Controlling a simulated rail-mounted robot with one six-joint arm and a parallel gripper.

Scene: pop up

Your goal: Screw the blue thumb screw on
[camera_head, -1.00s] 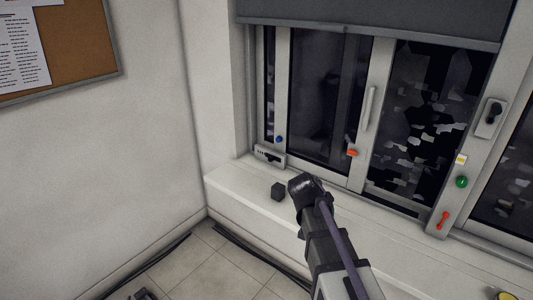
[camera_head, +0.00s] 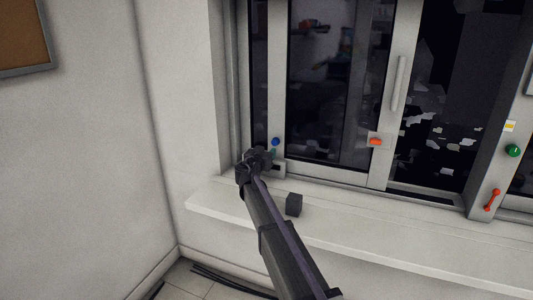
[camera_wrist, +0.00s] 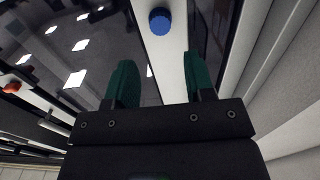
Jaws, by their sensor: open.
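The blue thumb screw (camera_head: 276,141) is a small round knob on the white window frame, low on the left side. In the wrist view the ribbed blue thumb screw (camera_wrist: 160,20) shows its face at the top centre. My gripper (camera_wrist: 162,80) is open, with two green fingers spread apart and nothing between them. The thumb screw lies beyond the fingertips, roughly centred between them, apart from both. In the head view my gripper (camera_head: 271,154) is just below and left of the screw, and my wrist hides part of the frame there.
A dark cube (camera_head: 294,205) stands on the white windowsill (camera_head: 390,238) right of my arm. An orange-red latch (camera_head: 376,142), a window handle (camera_head: 399,84), a green knob (camera_head: 513,150) and a red lever (camera_head: 492,200) are farther right. A wall (camera_head: 95,150) closes the left side.

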